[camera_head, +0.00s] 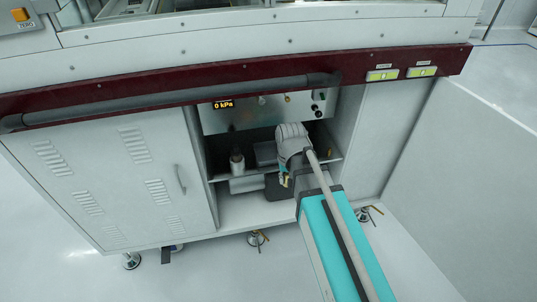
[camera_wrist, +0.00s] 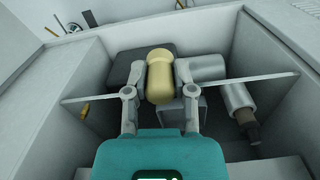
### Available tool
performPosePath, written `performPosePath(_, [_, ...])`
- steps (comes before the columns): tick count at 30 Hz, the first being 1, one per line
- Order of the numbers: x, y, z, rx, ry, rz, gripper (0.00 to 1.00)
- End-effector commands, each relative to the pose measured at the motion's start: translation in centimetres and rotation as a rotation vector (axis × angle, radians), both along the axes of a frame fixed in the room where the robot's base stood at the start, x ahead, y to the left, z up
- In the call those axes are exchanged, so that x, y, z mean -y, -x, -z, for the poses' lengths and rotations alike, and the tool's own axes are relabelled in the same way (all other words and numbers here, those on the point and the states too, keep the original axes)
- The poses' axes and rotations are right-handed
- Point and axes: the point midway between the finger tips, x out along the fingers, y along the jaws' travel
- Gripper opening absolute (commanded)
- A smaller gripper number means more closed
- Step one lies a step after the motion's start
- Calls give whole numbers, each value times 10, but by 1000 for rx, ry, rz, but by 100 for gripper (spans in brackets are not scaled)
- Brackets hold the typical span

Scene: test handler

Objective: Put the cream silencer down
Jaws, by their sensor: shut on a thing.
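My gripper (camera_wrist: 160,92) is shut on the cream silencer (camera_wrist: 160,77), a pale yellow cylinder with a rounded end and a narrower neck at the top of the wrist view. The fingers press on its two sides. In the head view my arm reaches into the open cabinet bay, and the arm hides the silencer and most of the gripper. In the wrist view a dark block (camera_wrist: 128,66) and a grey box (camera_wrist: 183,110) lie behind the silencer. I cannot tell whether the silencer touches either of them.
A shelf (camera_wrist: 240,78) crosses the bay. A silver cylinder with a dark end (camera_wrist: 238,103) stands to the right in the wrist view; a bottle-like cylinder (camera_head: 237,163) shows in the head view. The louvred door (camera_head: 110,185) and bay side walls bound the space. A pressure panel (camera_head: 265,112) hangs above.

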Motion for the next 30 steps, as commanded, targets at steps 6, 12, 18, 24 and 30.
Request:
performPosePath(6, [-7,21,-3,0,0,-117,0])
performPosePath(12, [-8,22,-3,0,0,-134,0])
performPosePath(18, [-8,22,-3,0,0,-132,0])
performPosePath(24, [-11,11,-3,0,0,-131,0])
performPosePath(30, [-21,-19,-3,0,0,-131,0])
